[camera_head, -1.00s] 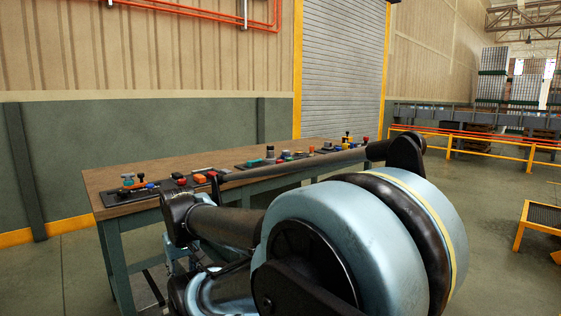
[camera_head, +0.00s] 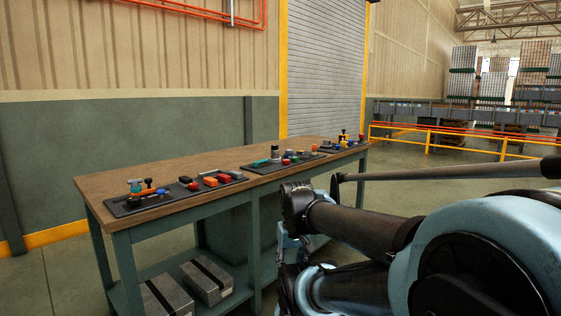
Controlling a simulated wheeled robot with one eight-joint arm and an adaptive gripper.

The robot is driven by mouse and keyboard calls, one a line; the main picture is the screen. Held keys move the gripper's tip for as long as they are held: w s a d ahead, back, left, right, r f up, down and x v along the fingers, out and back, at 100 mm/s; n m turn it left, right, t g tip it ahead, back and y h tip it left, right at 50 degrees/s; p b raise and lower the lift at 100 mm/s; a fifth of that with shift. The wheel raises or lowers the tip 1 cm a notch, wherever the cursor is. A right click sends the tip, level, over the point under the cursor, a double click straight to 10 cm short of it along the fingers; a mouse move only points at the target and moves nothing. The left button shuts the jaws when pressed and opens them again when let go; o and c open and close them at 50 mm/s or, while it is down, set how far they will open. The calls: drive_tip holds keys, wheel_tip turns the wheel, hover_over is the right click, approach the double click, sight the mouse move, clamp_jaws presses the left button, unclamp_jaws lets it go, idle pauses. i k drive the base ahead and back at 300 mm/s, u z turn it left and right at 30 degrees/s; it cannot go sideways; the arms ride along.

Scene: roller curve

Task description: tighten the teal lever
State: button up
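Two teal parts show on the workbench, both too small to make out well. One is a small teal piece (camera_head: 136,187) with orange on top, standing at the left of the left control panel (camera_head: 124,207). The other is a low teal handle (camera_head: 261,163) on the middle panel (camera_head: 258,170). I cannot tell which is the teal lever. My gripper (camera_head: 284,246) seems to hang at the end of my arm, in front of the bench and below its top, apart from both teal parts. Its fingers are too small and partly hidden to show whether they are open.
The wooden-topped workbench (camera_head: 100,184) also carries red, blue, black and orange controls and a right-hand panel (camera_head: 343,147). Grey boxes (camera_head: 207,281) lie on its lower shelf. A yellow railing (camera_head: 470,150) stands far right. Floor is clear left of the bench.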

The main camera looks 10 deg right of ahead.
sight(256, 163)
drive_tip(key=z, duration=0.05)
drive_tip(key=i, duration=1)
drive_tip(key=u, duration=0.05)
